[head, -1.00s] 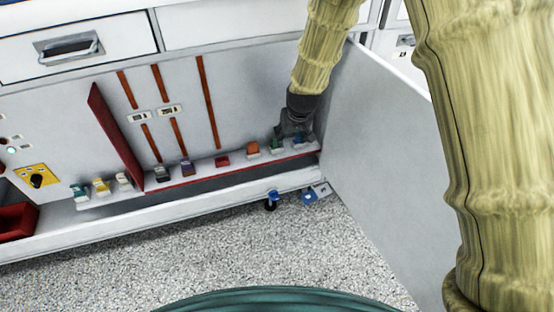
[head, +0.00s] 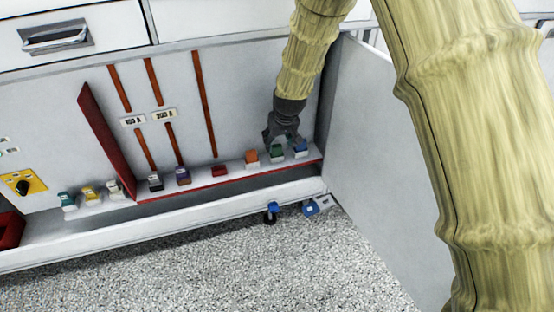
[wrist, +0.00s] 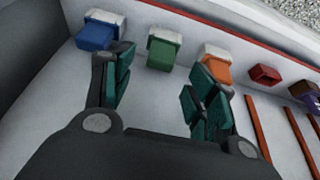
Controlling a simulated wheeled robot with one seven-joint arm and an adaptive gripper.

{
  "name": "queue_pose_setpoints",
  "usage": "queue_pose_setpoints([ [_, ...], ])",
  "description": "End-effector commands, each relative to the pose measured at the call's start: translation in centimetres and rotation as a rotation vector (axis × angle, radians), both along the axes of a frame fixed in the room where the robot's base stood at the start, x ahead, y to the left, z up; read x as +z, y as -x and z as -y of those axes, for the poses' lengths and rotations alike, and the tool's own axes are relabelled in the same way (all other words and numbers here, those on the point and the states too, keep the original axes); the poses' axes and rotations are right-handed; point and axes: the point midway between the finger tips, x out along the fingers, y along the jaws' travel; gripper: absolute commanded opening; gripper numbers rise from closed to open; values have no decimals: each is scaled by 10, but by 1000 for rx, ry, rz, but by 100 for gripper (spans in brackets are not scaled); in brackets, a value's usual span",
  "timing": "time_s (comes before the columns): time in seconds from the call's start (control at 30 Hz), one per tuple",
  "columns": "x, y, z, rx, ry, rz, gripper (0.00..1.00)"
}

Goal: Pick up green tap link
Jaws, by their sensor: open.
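The green tap link (head: 277,153) is a small green block with a pale end. It sits on the red-edged shelf inside the cabinet, between an orange link (head: 252,158) and a blue link (head: 300,147). In the wrist view the green tap link (wrist: 163,50) shows beyond and between my fingertips, fully uncovered. My gripper (head: 283,137) is open and empty, just above and behind the green link in the head view. In the wrist view my gripper (wrist: 160,82) has its left finger near the blue link (wrist: 96,33) and its right finger overlapping the orange link (wrist: 215,66).
A red link (head: 220,171) and several other coloured links stand farther left along the shelf (head: 205,182). A red upright divider (head: 108,140) splits the cabinet. The open white door (head: 385,165) bounds the right side. Blue items (head: 311,208) lie on the floor.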

Motion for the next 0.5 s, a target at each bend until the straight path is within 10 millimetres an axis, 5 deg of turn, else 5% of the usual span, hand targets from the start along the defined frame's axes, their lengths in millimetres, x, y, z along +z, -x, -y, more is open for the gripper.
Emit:
queue_pose_setpoints([
  [0.5,-49,-19,-6,-1,0,0,57],
])
